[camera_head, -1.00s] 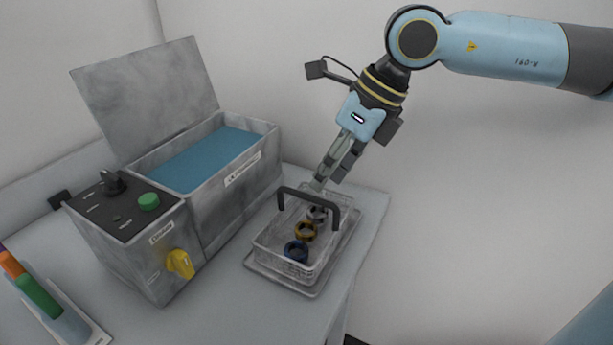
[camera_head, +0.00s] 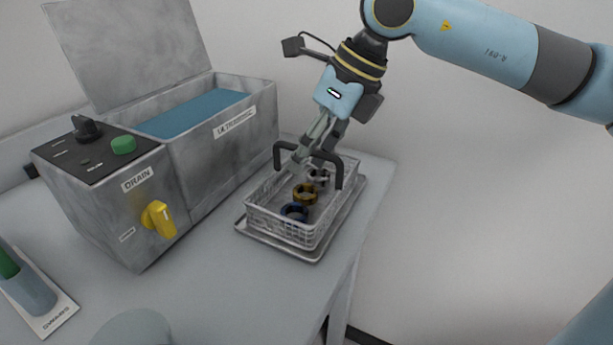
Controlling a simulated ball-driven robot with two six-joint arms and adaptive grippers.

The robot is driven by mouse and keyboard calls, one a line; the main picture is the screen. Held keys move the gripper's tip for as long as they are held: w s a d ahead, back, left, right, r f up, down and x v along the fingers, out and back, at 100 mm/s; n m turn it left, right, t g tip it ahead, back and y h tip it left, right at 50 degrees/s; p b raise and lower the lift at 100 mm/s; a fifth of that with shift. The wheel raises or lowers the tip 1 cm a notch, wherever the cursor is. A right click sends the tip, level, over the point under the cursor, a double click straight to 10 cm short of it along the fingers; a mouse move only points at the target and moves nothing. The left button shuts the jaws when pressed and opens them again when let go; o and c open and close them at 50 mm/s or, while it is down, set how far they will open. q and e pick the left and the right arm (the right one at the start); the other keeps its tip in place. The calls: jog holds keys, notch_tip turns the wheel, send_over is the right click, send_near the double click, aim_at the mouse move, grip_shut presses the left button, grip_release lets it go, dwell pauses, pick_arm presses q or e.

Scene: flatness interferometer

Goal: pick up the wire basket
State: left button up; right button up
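The wire basket (camera_head: 275,224) sits on a shallow grey tray (camera_head: 247,231) near the table's right edge. Inside lie three rings: a blue one (camera_head: 293,213), a brass-coloured one (camera_head: 305,193) and a grey one (camera_head: 319,177). My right gripper (camera_head: 310,158) reaches down at a tilt from the upper right, with its fingers apart at the handle's top bar. I cannot tell whether they touch the bar or straddle it. My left gripper is out of view.
An ultrasonic bath (camera_head: 215,155) with blue liquid and a raised lid stands left of the basket. Its control box has a yellow drain tap (camera_head: 158,219). A labelled holder (camera_head: 40,300) lies front left. The table (camera_head: 215,290) in front of the basket is clear.

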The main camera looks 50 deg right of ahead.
jog(key=shift+r, duration=0.1)
jog(key=shift+c, duration=0.5)
grip_shut()
jog(key=shift+r, duration=0.15)
